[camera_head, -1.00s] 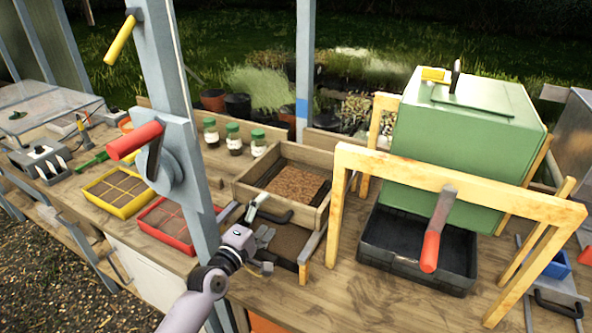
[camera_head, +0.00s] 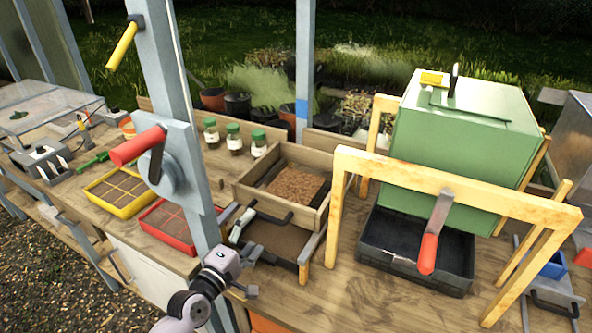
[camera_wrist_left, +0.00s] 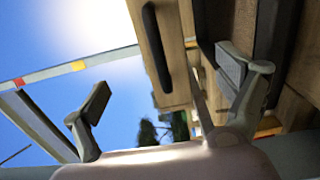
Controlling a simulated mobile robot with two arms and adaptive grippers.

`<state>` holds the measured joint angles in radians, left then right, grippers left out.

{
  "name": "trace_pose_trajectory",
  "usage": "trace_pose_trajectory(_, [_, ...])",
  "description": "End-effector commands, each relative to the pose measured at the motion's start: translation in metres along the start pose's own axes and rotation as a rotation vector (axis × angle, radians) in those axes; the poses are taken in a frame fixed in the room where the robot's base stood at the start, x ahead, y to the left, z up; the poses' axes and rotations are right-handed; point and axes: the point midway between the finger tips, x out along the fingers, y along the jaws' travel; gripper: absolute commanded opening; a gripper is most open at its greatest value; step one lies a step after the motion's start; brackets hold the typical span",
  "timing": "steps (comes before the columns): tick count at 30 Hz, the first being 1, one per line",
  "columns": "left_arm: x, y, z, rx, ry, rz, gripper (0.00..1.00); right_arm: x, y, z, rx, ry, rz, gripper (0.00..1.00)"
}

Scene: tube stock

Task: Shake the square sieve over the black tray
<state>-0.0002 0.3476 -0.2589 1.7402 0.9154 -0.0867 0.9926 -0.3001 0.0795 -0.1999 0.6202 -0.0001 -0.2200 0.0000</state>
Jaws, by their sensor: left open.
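The square sieve (camera_head: 322,211) is a wooden frame with brown material inside and a black handle (camera_head: 272,217) on its front side. It sits level, partly over a shallow container of brown soil (camera_head: 275,240). A black tray (camera_head: 420,262) stands to the right under a green box; I see no sieve over it. My left gripper (camera_head: 252,272) is open and empty, in front of the sieve and apart from its handle. In the left wrist view, the handle (camera_wrist_left: 156,46) on the wooden wall shows beyond the open fingers (camera_wrist_left: 165,88). My right gripper is not in view.
Three green-lidded jars (camera_head: 234,138) stand behind. A wooden frame (camera_head: 450,180) surrounds the green box (camera_head: 455,150).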

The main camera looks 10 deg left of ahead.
Motion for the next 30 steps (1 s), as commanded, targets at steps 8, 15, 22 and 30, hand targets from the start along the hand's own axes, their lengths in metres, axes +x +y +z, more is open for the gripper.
trace_pose_trajectory(8, [-0.023, 0.0, 0.0, 0.0, -0.001, -0.002, 0.92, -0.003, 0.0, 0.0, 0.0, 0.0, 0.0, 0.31])
trace_pose_trajectory(15, [-0.037, 0.0, 0.0, 0.0, -0.001, -0.001, 0.92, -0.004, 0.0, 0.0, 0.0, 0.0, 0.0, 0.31])
trace_pose_trajectory(22, [-0.038, 0.0, 0.0, -0.001, -0.001, 0.0, 0.92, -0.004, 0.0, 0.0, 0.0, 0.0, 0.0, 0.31])
trace_pose_trajectory(30, [-0.052, -0.016, 0.036, 0.15, -0.089, -0.098, 0.92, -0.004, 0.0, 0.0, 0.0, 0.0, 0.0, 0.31])
